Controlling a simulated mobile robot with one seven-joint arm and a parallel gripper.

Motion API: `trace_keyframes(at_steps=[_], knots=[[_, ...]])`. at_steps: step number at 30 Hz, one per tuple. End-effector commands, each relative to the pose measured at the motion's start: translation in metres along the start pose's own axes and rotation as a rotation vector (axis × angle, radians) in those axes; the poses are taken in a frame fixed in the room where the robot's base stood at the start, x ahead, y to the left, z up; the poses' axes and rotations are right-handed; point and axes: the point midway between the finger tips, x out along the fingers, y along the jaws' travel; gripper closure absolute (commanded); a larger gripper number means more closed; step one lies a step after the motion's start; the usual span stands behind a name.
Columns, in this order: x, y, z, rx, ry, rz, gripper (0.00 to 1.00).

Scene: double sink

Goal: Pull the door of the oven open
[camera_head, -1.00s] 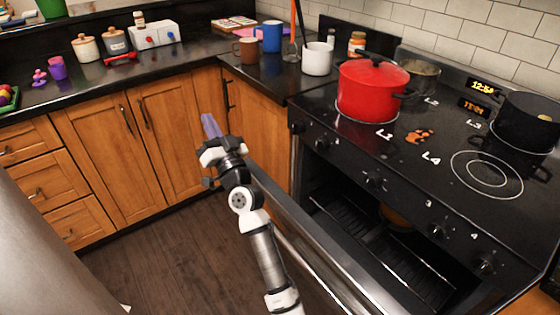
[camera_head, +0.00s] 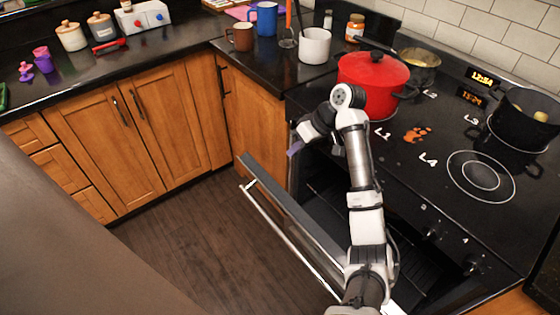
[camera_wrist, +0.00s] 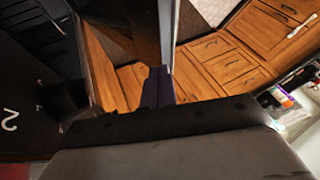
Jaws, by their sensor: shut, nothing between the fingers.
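The oven door (camera_head: 290,205) is tilted partway down, its long handle (camera_head: 290,238) along the outer side. Part of the dark cavity with its rack (camera_head: 408,262) shows behind my arm. My gripper (camera_head: 293,149) is shut and empty. Its purple fingers point down and left near the left front corner of the oven, above the inner side of the door. In the wrist view the purple fingers (camera_wrist: 157,88) are together in front of what looks like the door's edge; I cannot tell if they touch it.
The cooktop holds a red pot (camera_head: 371,85) close behind my gripper and a dark pot (camera_head: 527,118) at right. Wooden cabinets (camera_head: 135,140) stand at left. The floor (camera_head: 215,240) in front of the door is clear.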

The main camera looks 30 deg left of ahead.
Motion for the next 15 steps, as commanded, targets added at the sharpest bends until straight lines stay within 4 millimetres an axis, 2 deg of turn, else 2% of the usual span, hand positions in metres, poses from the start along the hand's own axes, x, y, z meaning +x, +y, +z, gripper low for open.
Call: trace_keyframes(at_steps=[2,5,15], knots=[[-0.006,0.002,0.008,0.01,-0.035,-0.003,1.0],[-0.001,0.002,0.012,0.013,-0.049,-0.007,1.0],[0.058,0.001,0.014,0.012,-0.047,-0.011,1.0]])
